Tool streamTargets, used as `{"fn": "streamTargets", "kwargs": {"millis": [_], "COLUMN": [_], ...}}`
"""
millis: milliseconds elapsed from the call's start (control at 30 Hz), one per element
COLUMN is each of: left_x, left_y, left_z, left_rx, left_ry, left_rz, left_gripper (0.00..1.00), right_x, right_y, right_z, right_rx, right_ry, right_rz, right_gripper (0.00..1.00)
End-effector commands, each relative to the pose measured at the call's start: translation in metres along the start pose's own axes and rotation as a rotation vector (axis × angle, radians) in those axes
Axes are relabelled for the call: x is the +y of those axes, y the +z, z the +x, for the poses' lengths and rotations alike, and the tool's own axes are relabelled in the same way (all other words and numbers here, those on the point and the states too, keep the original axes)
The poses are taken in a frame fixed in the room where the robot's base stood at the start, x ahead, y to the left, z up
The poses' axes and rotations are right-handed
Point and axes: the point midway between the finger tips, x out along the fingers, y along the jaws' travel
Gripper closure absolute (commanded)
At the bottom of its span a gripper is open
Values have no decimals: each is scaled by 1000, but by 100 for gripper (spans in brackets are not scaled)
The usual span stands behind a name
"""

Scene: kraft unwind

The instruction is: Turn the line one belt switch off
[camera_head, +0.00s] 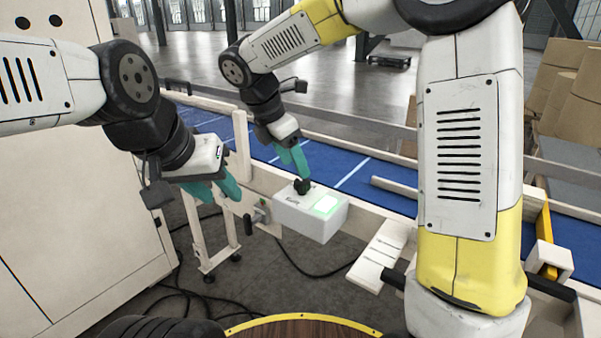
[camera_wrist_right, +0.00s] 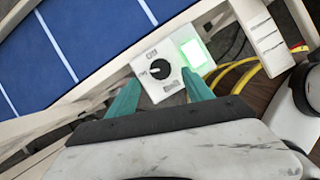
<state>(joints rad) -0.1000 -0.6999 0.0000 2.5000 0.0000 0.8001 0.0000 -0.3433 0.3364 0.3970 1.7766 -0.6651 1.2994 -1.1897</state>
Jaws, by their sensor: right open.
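The belt switch is a black rotary knob (camera_head: 302,186) on top of a white control box (camera_head: 310,216) beside the blue belt. A green lit panel (camera_head: 325,206) glows next to the knob. In the right wrist view the knob (camera_wrist_right: 160,69) sits on a white plate with dark markings, its pointer toward the left marking, and the green panel (camera_wrist_right: 193,53) is lit. My right gripper (camera_head: 295,163) is over the knob, its teal fingers (camera_wrist_right: 160,95) apart on either side of the box in that view. Contact cannot be told. My left gripper (camera_head: 217,190) hangs left of the box, apart from it.
The blue conveyor belt (camera_head: 376,179) with pale rails runs behind the box. A white cabinet (camera_head: 80,220) stands at the left. Cardboard boxes (camera_head: 580,105) are at the far right. Black cables (camera_head: 310,275) lie on the floor.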

Motion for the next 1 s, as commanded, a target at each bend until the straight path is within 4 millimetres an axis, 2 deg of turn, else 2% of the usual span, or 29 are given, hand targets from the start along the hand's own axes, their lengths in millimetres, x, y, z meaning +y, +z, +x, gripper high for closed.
{"fn": "streamTargets", "kwargs": {"millis": [100,300,667,767,900,1000], "left_x": [0,0,0,0,0,0], "left_y": [0,0,0,0,0,0], "left_z": [0,0,0,0,0,0], "left_rx": [0,0,0,0,0,0], "left_ry": [0,0,0,0,0,0], "left_rz": [0,0,0,0,0,0], "left_gripper": [60,60,60,60,60,60], "right_x": [-1,-1,-1,-1,-1,-1], "right_y": [0,0,0,0,0,0], "right_z": [22,47,54,54,54,54], "right_rx": [1,2,1,1,2,2], "right_ry": [-5,-3,-1,-1,0,0], "right_rz": [0,3,3,3,3,3], "right_gripper": [40,40,40,56,84,100]}}
